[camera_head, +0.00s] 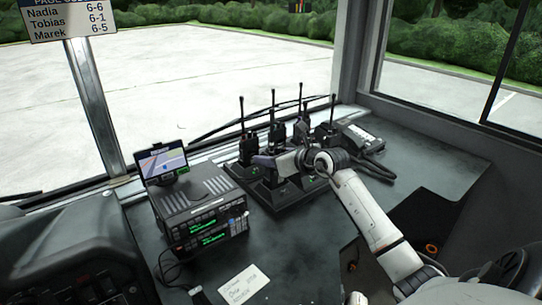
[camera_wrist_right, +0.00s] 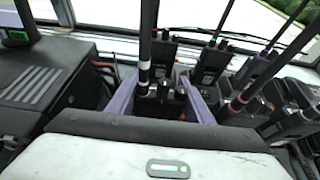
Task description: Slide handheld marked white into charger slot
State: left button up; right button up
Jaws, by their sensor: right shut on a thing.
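My right gripper (camera_head: 270,162) is at the charger (camera_head: 287,198) on the dashboard. In the right wrist view its purple fingers (camera_wrist_right: 160,104) are shut on a black handheld (camera_wrist_right: 161,92) with a white band on its antenna. That handheld stands roughly upright over the charger's near part. Its lower end is hidden by the gripper, so I cannot tell how deep it sits in a slot. Other handhelds stand around it, one at the left (camera_head: 246,148) and one at the right (camera_head: 325,134). In the wrist view, one at the right (camera_wrist_right: 245,103) has a pinkish band. My left gripper is out of view.
A radio console (camera_head: 200,205) with a small screen (camera_head: 162,162) stands left of the charger. A corded phone-like unit (camera_head: 362,138) lies to the right. A paper note (camera_head: 243,284) lies in front.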

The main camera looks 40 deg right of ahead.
jog(key=shift+f, duration=0.35)
dwell(0.7)
jog(key=o, duration=1.3)
jog(key=shift+f, duration=0.15)
jog(key=shift+s, duration=0.1)
jog(key=b+v, duration=0.1)
jog(key=v, duration=0.9)
jog(key=shift+r, duration=0.25)
jog(key=shift+s+f, duration=0.1)
